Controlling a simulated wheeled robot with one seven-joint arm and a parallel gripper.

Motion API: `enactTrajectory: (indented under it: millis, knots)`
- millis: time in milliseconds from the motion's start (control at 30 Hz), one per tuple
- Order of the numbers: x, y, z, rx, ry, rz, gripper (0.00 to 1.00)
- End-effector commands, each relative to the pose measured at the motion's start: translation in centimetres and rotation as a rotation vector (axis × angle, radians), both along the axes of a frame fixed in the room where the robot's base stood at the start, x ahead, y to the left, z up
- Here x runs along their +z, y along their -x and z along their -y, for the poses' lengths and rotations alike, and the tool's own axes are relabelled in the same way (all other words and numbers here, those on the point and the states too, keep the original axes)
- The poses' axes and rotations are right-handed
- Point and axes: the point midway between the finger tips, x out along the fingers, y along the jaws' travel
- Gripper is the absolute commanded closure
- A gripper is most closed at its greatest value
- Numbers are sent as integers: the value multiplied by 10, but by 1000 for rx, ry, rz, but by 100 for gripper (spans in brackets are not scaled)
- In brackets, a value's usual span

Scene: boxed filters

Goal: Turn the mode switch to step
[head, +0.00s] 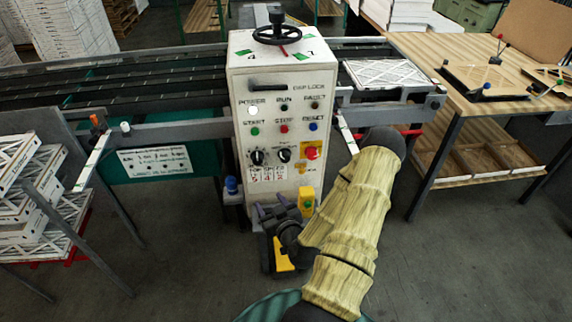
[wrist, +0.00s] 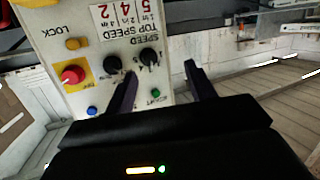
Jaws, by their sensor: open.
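The control box (head: 278,110) stands in the middle of the head view. Two black rotary knobs sit side by side on its face, a left knob (head: 257,157) and a right knob (head: 284,155). In the upside-down wrist view, the left knob (wrist: 149,57) appears between my fingertips' lines, and the right knob (wrist: 113,63) lies just outside one finger. My gripper (head: 272,209) is open and empty, below the knobs; its fingers (wrist: 161,73) also show in the wrist view. No contact is visible.
A red stop button (head: 312,152) on yellow is right of the knobs. Green (head: 255,131), red (head: 284,128) and blue (head: 313,126) buttons are above. A handwheel (head: 277,30) tops the box. Conveyor rails flank it; a wooden table (head: 480,105) stands at right.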

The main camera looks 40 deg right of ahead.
Motion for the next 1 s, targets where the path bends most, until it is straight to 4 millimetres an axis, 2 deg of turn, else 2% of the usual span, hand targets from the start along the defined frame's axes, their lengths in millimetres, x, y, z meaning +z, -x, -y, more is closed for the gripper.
enactTrajectory:
  millis: [100, 200, 300, 667, 1000]
  knots:
    - [0, 22, 29, -176, -7, 118, 45]
    - [4, 36, 45, -279, -2, 180, 45]
    - [6, 43, 52, -326, 5, 208, 45]
    - [6, 43, 53, -329, 7, 210, 45]
    - [-2, 35, 55, -314, 4, 188, 45]
